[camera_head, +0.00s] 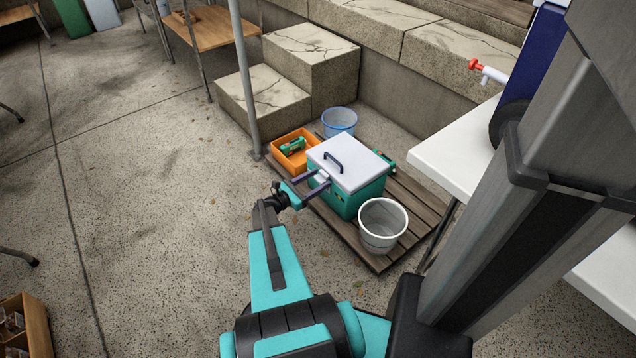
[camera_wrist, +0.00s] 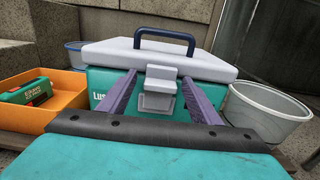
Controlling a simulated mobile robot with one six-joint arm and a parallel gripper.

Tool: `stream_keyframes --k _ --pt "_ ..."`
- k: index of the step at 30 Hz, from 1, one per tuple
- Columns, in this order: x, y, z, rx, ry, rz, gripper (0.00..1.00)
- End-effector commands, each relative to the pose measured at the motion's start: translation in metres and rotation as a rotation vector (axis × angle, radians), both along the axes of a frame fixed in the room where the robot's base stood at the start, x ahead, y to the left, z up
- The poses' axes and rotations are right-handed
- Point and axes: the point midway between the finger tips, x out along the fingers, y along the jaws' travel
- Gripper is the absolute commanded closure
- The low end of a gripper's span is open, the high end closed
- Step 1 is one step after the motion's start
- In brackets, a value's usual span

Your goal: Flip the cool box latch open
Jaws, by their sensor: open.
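The cool box (camera_head: 352,192) is teal with a light grey lid (camera_head: 352,160) and a dark carry handle. It stands on a low slatted wooden pallet, and its lid is down. In the wrist view the cool box (camera_wrist: 105,78) faces me. Its grey latch (camera_wrist: 158,90) hangs from the lid's front edge over the teal wall, in the middle of the picture. My gripper (camera_head: 318,183) is at the front of the box. In the wrist view my gripper (camera_wrist: 160,84) is open, with one finger on each side of the latch. I cannot tell whether either finger touches it.
An orange crate (camera_head: 280,158) with a green packet (camera_head: 292,146) stands left of the cool box. A blue bucket (camera_head: 339,121) is behind it and a grey bucket (camera_head: 382,242) is at its right. A white table (camera_head: 448,150) is further right. Open floor lies left.

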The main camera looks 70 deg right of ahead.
Motion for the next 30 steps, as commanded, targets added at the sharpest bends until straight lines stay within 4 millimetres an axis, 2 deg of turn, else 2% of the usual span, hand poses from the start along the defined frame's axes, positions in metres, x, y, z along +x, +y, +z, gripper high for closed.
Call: stream_keyframes --k 13,23,24,30 --pt "-0.0036 -0.006 0.0005 -0.001 0.001 0.001 0.42" --pt "-0.0029 -0.0063 0.0004 0.0 0.0 0.003 0.98" --pt "-0.0045 0.0031 0.0016 0.001 0.001 0.003 1.0" --pt "-0.0048 -0.006 0.0001 -0.005 0.003 -0.001 1.0"
